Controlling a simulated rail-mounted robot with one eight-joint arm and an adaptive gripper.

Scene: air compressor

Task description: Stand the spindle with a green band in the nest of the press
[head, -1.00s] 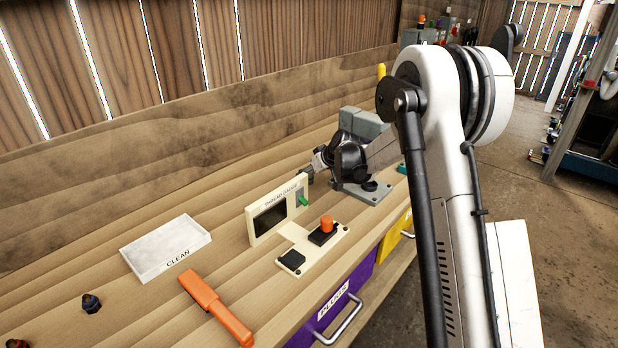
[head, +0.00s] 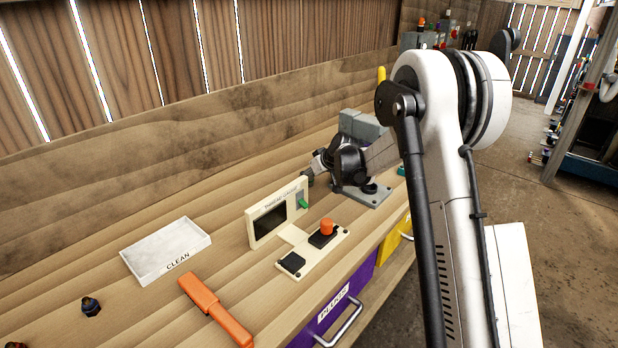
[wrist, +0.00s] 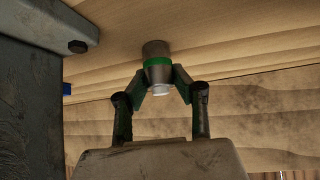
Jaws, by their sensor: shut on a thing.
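The spindle with a green band (wrist: 157,62) shows in the wrist view as a dark grey cylinder with a green ring and a paler lower end. My gripper (wrist: 162,84) is shut on it near the band. In the head view my gripper (head: 313,170) is beyond the thread gauge and left of the grey press (head: 362,124), and the spindle is too small to make out clearly. The press has a flat base plate (head: 372,200) with dark round parts on it. My wrist hides part of the press, and I cannot make out the nest clearly.
The thread gauge (head: 272,218) stands in front of my gripper, with a cream plate and orange knob (head: 327,227) beside it. A white CLEAN tray (head: 165,250), an orange-handled tool (head: 215,310) and a dark fitting (head: 91,306) lie nearer. A grey block (wrist: 30,90) fills the wrist view's left.

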